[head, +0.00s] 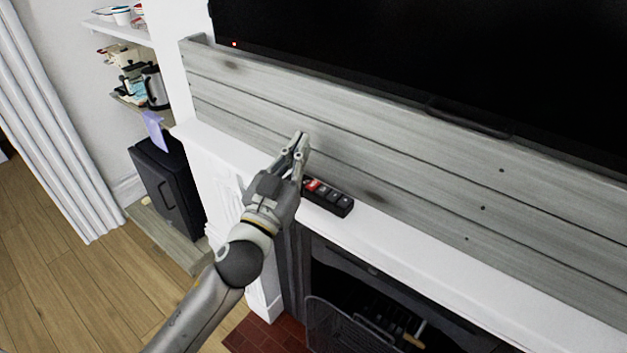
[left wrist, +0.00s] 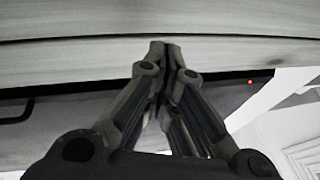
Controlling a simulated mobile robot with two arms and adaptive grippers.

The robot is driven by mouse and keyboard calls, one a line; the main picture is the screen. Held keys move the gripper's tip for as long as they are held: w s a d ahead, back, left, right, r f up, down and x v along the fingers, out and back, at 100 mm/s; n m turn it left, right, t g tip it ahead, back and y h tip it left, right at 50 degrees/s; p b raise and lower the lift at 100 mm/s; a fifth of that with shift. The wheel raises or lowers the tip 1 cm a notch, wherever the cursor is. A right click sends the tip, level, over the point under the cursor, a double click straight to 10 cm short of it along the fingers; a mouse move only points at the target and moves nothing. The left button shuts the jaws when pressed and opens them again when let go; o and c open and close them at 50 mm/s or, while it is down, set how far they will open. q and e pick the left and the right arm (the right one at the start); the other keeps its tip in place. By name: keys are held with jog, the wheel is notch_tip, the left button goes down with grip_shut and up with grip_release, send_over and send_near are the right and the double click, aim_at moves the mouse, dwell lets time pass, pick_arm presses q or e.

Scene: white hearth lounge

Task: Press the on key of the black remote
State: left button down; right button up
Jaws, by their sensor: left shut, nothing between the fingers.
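The black remote (head: 330,198) lies on the white mantel shelf, near its left part. It has a red key (head: 312,185) at its left end and several grey keys to the right. My left gripper (head: 302,140) is shut and empty. In the head view it is just left of the remote and overlaps its left end, with the fingertips in front of the grey planks. In the left wrist view the closed fingertips (left wrist: 165,48) show against the planks, and I cannot make out the remote there. My right gripper is not in view.
The white mantel (head: 440,255) runs along below the grey plank wall (head: 400,150), clear to the right of the remote. A black television (head: 430,60) hangs above. A dark fireplace (head: 350,285) is below. Shelves with kitchenware and a small black fridge (head: 170,185) stand at left.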

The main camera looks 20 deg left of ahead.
pick_arm(q)
jog(key=s+d+r+m+g+h, duration=0.3)
jog(key=d+r+m+g+h, duration=0.75)
jog(key=m+h, duration=0.6)
jog(key=d+f+m+g+y, duration=0.3)
jog(key=d+f+m+g, duration=0.1)
jog(key=d+g, duration=0.1)
jog(key=w+a+f+n+y, duration=0.2)
jog(key=w+a+y, duration=0.1)
jog(key=a+y, duration=0.2)
jog(key=w+a+f+n+y, duration=0.2)
jog(key=w+a+n+y, duration=0.1)
jog(key=a, duration=0.5)
jog(key=shift+a+t+y+p, duration=0.15)
jog(key=shift+t+y+p, duration=0.2)
jog(key=shift+y, duration=0.5)
